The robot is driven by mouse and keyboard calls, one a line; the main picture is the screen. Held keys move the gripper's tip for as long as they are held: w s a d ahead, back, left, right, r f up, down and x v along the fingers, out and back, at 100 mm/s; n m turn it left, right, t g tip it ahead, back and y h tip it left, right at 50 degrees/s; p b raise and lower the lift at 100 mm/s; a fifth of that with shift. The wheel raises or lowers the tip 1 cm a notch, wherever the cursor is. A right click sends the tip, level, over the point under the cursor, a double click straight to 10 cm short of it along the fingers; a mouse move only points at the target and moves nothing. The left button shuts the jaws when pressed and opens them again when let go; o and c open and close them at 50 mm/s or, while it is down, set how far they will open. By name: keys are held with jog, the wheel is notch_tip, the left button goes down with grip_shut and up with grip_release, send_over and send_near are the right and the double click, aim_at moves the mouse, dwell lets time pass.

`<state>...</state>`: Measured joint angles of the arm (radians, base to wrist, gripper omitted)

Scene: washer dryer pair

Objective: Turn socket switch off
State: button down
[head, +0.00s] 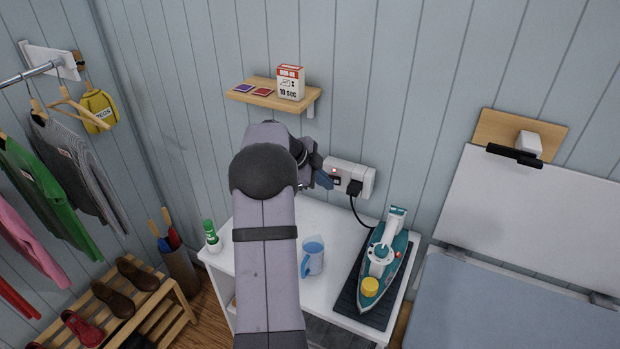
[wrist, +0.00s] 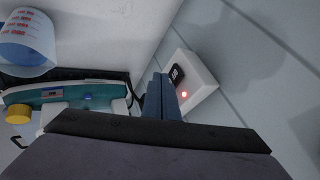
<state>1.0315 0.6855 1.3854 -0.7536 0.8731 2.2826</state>
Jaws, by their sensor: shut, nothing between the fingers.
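A white wall socket (head: 364,181) is mounted on the grey panelled wall, with a black plug (head: 354,188) in its right part. A small red light (head: 334,170) glows on its left part, by the switch. My gripper (head: 326,179) is shut and empty, its blue fingertips close to the socket's left end. In the wrist view the socket (wrist: 201,75) shows beyond the shut fingers (wrist: 162,95), with the red light (wrist: 183,94) lit just right of them. The fingers overlap the socket's edge there; I cannot tell whether they touch it. The switch itself is partly hidden.
A teal iron (head: 381,257) stands on a dark mat on the white cabinet (head: 335,222), its cord running to the plug. A measuring jug (head: 313,258) and a green-capped bottle (head: 211,236) stand nearby. A wooden shelf (head: 258,98) with a box is above.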

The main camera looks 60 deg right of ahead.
jog(key=w+a+r+b, duration=0.2)
jog(key=a+r+b, duration=0.4)
jog(key=a+r, duration=0.2)
jog(key=shift+w+a+b, duration=0.2)
jog(key=shift+a+b, duration=0.1)
jog(key=shift+b, duration=0.05)
jog(key=shift+w+r+p, duration=0.1)
jog(key=shift+r+p, duration=0.05)
jog(key=shift+p, duration=0.3)
jog(key=w+p, duration=0.1)
jog(key=p, duration=0.2)
jog(key=shift+r, duration=0.1)
jog(key=shift+d, duration=0.1)
dwell(0.3)
